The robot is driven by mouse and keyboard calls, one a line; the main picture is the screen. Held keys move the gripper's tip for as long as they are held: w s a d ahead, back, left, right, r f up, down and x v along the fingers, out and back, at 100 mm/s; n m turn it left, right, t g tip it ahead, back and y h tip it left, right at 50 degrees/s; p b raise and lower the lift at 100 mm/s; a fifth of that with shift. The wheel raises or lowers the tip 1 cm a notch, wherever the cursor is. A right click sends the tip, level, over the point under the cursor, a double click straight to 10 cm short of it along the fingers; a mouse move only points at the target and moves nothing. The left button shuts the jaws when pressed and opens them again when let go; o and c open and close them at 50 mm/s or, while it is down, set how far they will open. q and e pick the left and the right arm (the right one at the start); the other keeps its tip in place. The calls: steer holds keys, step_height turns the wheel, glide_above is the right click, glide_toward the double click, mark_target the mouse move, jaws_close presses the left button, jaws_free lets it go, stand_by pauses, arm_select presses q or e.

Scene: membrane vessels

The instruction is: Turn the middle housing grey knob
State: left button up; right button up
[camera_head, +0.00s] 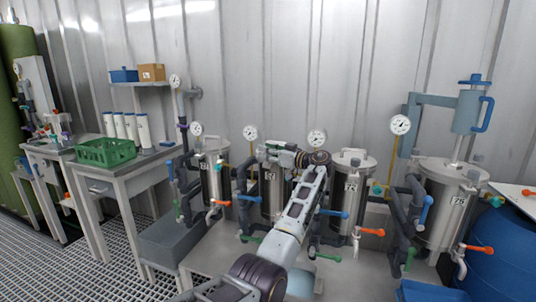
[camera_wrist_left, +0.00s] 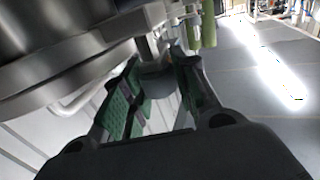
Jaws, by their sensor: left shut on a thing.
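Several steel housings stand in a row in the head view. My left arm reaches up the middle, and its gripper (camera_head: 272,152) is at the top of the second housing from the left (camera_head: 272,188), partly covering it. In the left wrist view, the left gripper (camera_wrist_left: 160,72) has its green-padded fingers on either side of a grey knob (camera_wrist_left: 157,82), shut on it. The steel housing (camera_wrist_left: 45,85) fills the upper left there. The knob is hidden in the head view. My right gripper is not in view.
Another housing (camera_head: 345,205) stands just right of my arm, with a blue and an orange valve handle (camera_head: 372,232) near it. Pressure gauges (camera_head: 317,138) are above. A green crate (camera_head: 105,152) is on a left table; a blue barrel (camera_head: 500,250) is at right.

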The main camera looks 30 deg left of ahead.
arm_select(q)
steer(key=shift+n+g, duration=0.9)
steer(key=shift+g, duration=0.5)
steer(key=o, duration=1)
steer(key=shift+d, duration=0.1)
steer(key=shift+w+d, duration=0.2)
steer(key=shift+d, duration=2.75)
steer(key=shift+w+d, duration=0.15)
steer(key=shift+d, duration=2.8)
